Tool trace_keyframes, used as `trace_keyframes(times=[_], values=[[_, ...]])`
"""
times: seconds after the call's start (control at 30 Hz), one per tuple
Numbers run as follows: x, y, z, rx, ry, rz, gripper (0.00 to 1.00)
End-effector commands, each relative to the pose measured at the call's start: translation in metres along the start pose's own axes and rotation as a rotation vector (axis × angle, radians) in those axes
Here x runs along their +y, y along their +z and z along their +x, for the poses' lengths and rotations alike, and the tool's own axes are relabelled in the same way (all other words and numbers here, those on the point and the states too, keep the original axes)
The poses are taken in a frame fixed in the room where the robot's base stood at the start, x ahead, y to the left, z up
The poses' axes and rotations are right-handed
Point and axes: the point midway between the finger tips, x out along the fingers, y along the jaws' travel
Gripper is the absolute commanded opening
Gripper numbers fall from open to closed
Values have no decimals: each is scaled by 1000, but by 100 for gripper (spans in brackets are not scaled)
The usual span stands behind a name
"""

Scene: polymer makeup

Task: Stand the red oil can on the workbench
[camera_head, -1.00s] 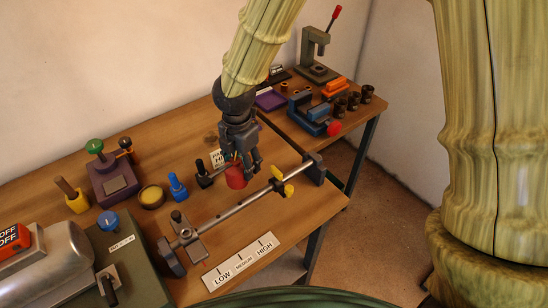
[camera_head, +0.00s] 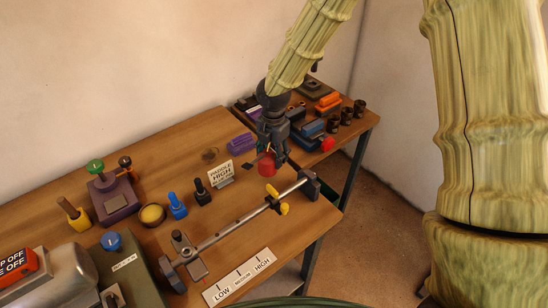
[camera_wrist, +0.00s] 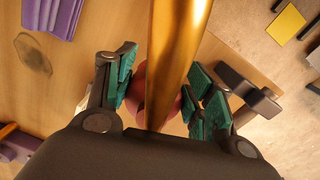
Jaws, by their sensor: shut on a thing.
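The red oil can (camera_head: 267,168) is in my gripper (camera_head: 272,150) over the right end of the wooden workbench (camera_head: 225,235). In the wrist view my gripper (camera_wrist: 163,92) has its green-padded fingers on both sides of the can's dull red body (camera_wrist: 139,82). The can's gold spout (camera_wrist: 178,55) points up toward the wrist camera and hides much of the body. The can looks about upright. I cannot tell whether its base touches the bench.
A paddle sign (camera_head: 220,173) and purple block (camera_head: 241,142) stand left of the can. A metal rod with yellow knobs (camera_head: 283,208) lies in front. Black (camera_head: 202,192) and blue (camera_head: 177,205) bottle-like items stand further left. A second table (camera_head: 355,132) with tools adjoins behind.

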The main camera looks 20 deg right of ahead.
Motion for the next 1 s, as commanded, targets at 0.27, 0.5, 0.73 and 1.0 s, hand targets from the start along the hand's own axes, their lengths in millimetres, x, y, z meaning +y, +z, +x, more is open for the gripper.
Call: trace_keyframes(times=[0.27,0.5,0.73,1.0], values=[[-1,11,15,1,-4,-2,7],[-2,11,35,-1,0,-1,7],[-2,10,37,0,0,0,7],[-2,10,39,0,0,0,75]])
